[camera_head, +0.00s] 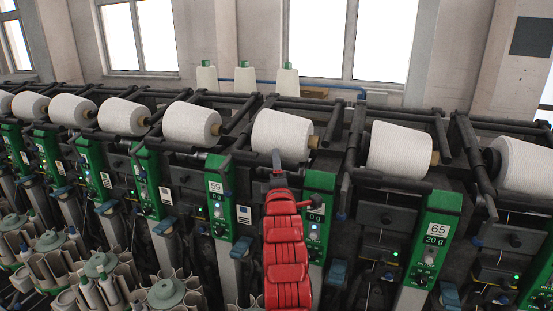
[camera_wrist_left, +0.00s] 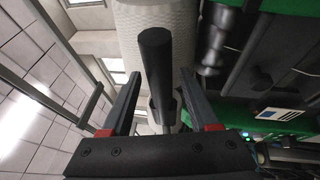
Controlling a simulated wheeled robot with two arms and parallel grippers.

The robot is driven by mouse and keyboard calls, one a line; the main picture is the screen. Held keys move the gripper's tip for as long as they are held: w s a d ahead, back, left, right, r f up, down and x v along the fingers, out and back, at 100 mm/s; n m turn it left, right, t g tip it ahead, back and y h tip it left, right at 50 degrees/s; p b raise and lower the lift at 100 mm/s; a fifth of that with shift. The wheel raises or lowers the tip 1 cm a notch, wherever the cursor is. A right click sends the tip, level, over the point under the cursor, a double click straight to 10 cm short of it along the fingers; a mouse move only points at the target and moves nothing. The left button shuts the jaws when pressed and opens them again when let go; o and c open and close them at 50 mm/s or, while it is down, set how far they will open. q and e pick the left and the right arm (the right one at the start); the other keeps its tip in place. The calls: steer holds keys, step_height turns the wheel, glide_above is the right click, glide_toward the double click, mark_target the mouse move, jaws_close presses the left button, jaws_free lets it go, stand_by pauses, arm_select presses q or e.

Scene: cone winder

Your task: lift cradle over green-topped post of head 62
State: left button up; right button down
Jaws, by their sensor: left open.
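My left gripper (camera_head: 277,160) is at the end of the red arm, just in front of a white yarn cone (camera_head: 282,134). The green-topped post (camera_head: 318,205) beside it reads "0 g"; its head number is hidden behind my arm. In the left wrist view my left gripper (camera_wrist_left: 161,72) is open, its fingers apart. A dark round bar, seemingly the cradle's handle (camera_wrist_left: 156,55), lies between the fingers with gaps at both sides. The cone (camera_wrist_left: 180,18) is behind it. My right gripper is not in view.
Post 59 (camera_head: 217,198) stands to the left and post 65 (camera_head: 433,240) to the right. Neighbouring cones (camera_head: 192,123) and (camera_head: 400,150) lie along the dark winder frame. Round bobbin magazines (camera_head: 166,293) fill the lower left.

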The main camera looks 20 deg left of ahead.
arm_select(q)
steer(key=shift+w+a+r, duration=0.1)
steer(key=shift+w+a, duration=0.15)
steer(key=shift+w, duration=0.3)
jaws_close()
stand_by(1.1)
